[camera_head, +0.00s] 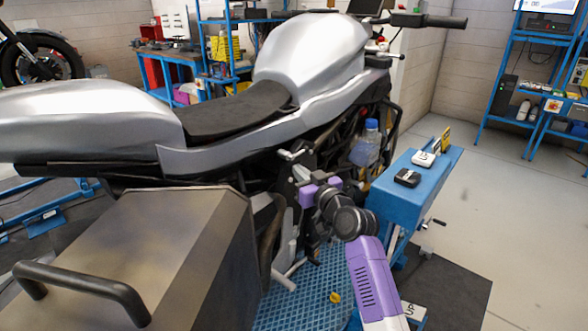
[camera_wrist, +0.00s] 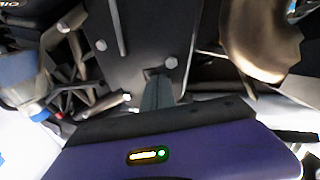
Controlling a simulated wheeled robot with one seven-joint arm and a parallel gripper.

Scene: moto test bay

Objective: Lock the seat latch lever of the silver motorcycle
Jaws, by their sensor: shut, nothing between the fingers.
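The silver motorcycle (camera_head: 318,48) stands across the head view with its dark seat (camera_head: 225,110) behind the tank. Below the seat, a short light-grey lever-like piece (camera_head: 291,155) sticks out by a dark bracket; it may be the seat latch lever, but I cannot tell its position. My purple gripper (camera_head: 300,186) is against or close to the motorcycle's side, just below that piece. In the wrist view my gripper's dark fingers (camera_wrist: 157,92) are together and point at a dark plate (camera_wrist: 150,35) with bolts. Contact with the plate cannot be told. No lever is clear there.
A grey metal case (camera_head: 190,240) with a black handle stands at the front left. A blue bench (camera_head: 400,190) with small boxes stands right of my arm. A bottle (camera_head: 367,145) is by the motorcycle. The floor at the right is clear.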

